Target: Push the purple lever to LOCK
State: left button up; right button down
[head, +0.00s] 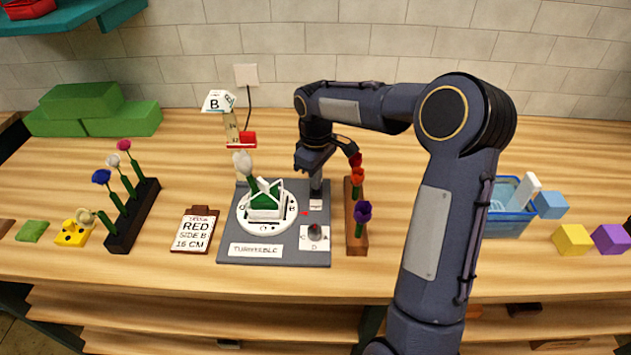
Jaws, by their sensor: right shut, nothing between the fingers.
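A grey turntable board (235,230) lies on the table, labelled TURNTABLE. A round white disc (250,222) on it carries a green block in a white frame (266,200). My right gripper (316,188) is shut and empty. It points down over the board's back right part, just above or at a small white label plate (316,204). I cannot make out a purple lever or the word LOCK; my gripper may hide the lever. A dark knob (314,231) sits on a lettered white plate at the board's front right. My left gripper is out of view.
A wooden rack (356,245) with red, orange and purple flowers stands close right of the board. A dark flower rack (125,232) and an order clipboard (195,230) are to the left. A blue basket (507,222) and coloured cubes are at the right.

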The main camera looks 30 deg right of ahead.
jog(key=shift+w+d+r+p, duration=0.3)
jog(key=shift+d+r+p, duration=0.1)
jog(key=shift+r, duration=0.35)
notch_tip(320, 180, up, 2)
jog(key=shift+w+r+p, duration=0.1)
jog(key=shift+r+p, duration=0.05)
jog(key=shift+p, duration=1.05)
jog(key=r+p, duration=0.2)
jog(key=r, duration=0.1)
jog(key=shift+a+p, duration=0.2)
jog(key=shift+p, duration=0.15)
